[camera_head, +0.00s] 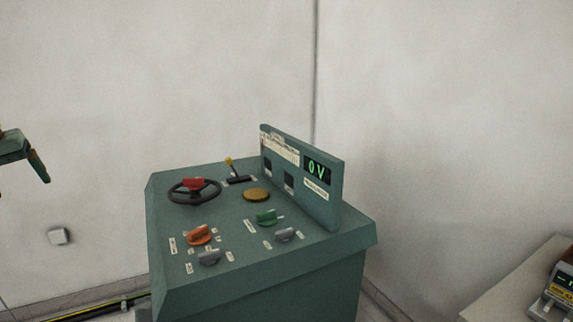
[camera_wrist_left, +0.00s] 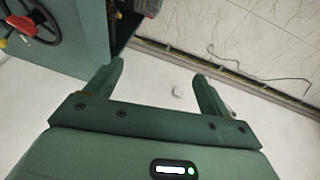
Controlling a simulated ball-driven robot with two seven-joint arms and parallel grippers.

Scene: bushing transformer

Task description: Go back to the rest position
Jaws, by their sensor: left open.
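My left gripper (camera_wrist_left: 156,85) is open and empty in the left wrist view, its two green fingers spread apart. In the head view, part of my left gripper (camera_head: 32,158) shows at the left edge, in the air and well clear of the green control console (camera_head: 260,285). The console shows partly at the upper left of the wrist view. My right gripper is in neither view.
A pale table (camera_head: 500,300) with a device stands at right. Cables (camera_wrist_left: 240,70) lie along the wall base.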

